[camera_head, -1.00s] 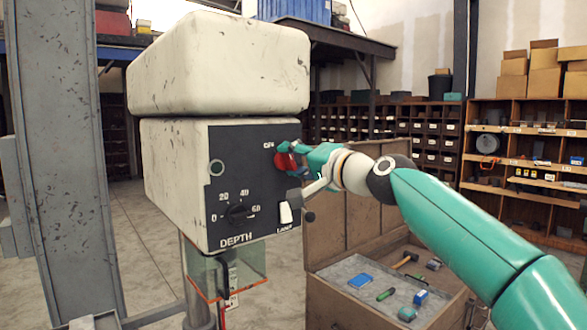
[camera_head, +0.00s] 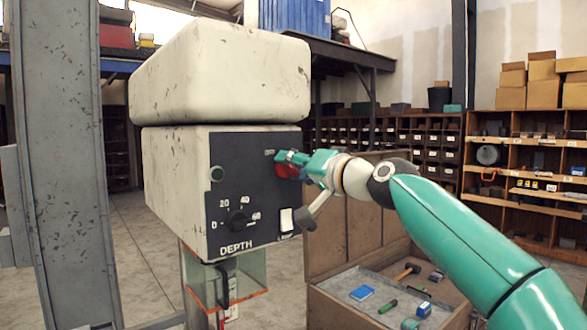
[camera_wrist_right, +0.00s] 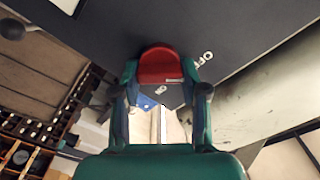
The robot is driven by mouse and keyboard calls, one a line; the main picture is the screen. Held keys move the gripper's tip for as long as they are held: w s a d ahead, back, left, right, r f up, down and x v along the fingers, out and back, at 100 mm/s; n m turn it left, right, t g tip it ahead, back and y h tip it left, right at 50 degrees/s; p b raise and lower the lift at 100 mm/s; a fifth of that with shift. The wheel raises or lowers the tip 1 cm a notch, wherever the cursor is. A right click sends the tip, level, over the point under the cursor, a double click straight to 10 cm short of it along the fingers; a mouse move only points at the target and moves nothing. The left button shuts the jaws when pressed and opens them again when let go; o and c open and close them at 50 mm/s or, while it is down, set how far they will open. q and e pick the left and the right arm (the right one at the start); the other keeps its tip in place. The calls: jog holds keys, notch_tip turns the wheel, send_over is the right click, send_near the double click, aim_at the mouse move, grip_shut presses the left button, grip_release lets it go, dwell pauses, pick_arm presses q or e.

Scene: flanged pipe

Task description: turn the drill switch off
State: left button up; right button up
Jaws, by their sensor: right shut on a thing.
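The drill press head (camera_head: 175,185) is a worn cream box with a dark control panel (camera_head: 228,165) on its front. The red switch (camera_head: 287,170) sits at the panel's upper right, partly hidden by my gripper. In the right wrist view the red switch (camera_wrist_right: 160,66) lies between the fingertips, with white lettering beside it. My right gripper (camera_head: 288,163) is shut on the red switch, its teal fingers on either side of it. It also shows in the right wrist view (camera_wrist_right: 160,85). My left gripper is not in view.
A grey column (camera_head: 60,150) stands at the left. An open wooden chest (camera_head: 340,285) with tools lies below my right arm. Shelves (camera_head: 530,190) line the back.

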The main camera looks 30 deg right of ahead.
jog(key=o, duration=1)
jog(key=shift+w+a+f, duration=0.1)
jog(key=shift+a+f, duration=0.05)
jog(key=shift+f, duration=0.2)
jog(key=shift+o, duration=0.7)
jog(key=shift+r, duration=0.15)
jog(key=shift+s+r, duration=0.1)
jog(key=shift+s, duration=0.1)
jog(key=s+d, duration=0.1)
jog(key=s, duration=1)
jog(key=shift+s, duration=0.35)
